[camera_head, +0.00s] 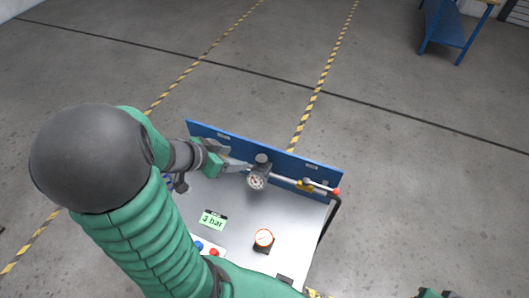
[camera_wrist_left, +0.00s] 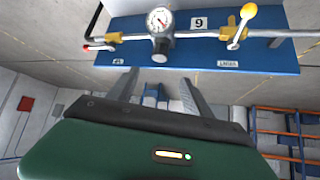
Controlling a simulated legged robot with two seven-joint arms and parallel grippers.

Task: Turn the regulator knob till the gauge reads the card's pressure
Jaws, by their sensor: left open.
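The regulator's dark knob (camera_head: 262,158) sits above the round white gauge (camera_head: 257,181) on a pipe along the blue panel. In the left wrist view the grey knob (camera_wrist_left: 160,57) and the gauge (camera_wrist_left: 159,20) show; the gauge has a red needle, but its reading is too small to tell. The green card (camera_head: 213,221) appears to read "3 bar" and lies on the grey table top. My left gripper (camera_head: 243,166) is open beside the knob, in the left wrist view (camera_wrist_left: 160,76) with its fingers spread and a gap before the knob. A dark and green piece at the bottom right edge is cut off.
A valve with a red-tipped lever (camera_head: 335,191) stands right of the gauge. In the left wrist view a yellow lever (camera_wrist_left: 242,24) stands to the right. A red-rimmed round dial (camera_head: 263,239) and a red button (camera_head: 214,252) are on the table. Open floor surrounds the table.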

